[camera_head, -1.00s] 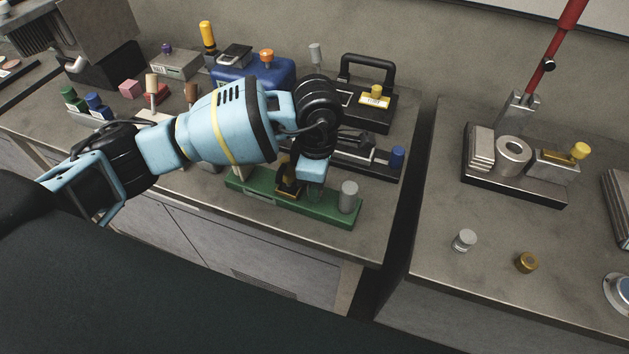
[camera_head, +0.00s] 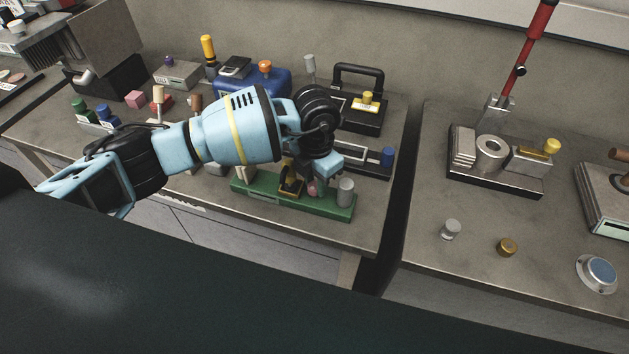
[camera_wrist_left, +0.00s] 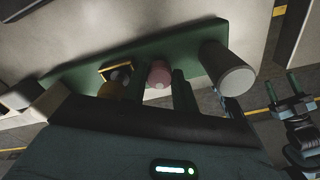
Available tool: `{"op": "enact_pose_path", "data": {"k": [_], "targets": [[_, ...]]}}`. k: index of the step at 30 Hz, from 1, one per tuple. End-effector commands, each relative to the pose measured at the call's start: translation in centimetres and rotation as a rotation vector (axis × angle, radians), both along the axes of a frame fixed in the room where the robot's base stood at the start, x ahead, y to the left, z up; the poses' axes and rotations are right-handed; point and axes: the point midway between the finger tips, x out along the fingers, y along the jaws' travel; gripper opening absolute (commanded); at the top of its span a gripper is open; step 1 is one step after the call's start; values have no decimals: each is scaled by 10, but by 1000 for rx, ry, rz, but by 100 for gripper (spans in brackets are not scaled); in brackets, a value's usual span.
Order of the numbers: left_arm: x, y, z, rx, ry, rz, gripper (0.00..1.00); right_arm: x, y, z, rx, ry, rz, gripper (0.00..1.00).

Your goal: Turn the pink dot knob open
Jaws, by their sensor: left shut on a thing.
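The pink dot knob (camera_wrist_left: 158,73) stands on a green base (camera_head: 262,195); its round pink top also shows in the head view (camera_head: 313,188). My left gripper (camera_wrist_left: 160,88) is shut on the pink knob, with one dark finger on each side of it in the left wrist view. In the head view, my left wrist hides part of the base and the fingers. A grey cylinder (camera_head: 345,192) stands at the right end of the base. A yellow-edged black piece (camera_head: 290,186) is just left of the knob. My right gripper (camera_wrist_left: 282,90) shows at the right of the wrist view, fingers apart and empty.
Behind the green base are a dark fixture with a blue knob (camera_head: 387,156) and a black-handled box (camera_head: 358,108). A blue case (camera_head: 228,84) is farther back. A gap separates this counter from the right one, which holds loose grey (camera_head: 451,229) and brass (camera_head: 507,246) knobs.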

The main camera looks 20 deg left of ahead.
Motion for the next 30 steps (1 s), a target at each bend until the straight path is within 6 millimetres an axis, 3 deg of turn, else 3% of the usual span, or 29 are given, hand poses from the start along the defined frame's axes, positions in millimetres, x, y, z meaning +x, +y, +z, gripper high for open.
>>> {"op": "enact_pose_path", "data": {"k": [12,29,30], "targets": [[1,1,1,-1,-2,200,5,0,0,1,0,-2,-1,55],[1,1,1,-1,-2,232,5,0,0,2,1,-3,0,55],[1,1,1,-1,-2,232,29,0,0,2,2,-4,-1,55]]}}
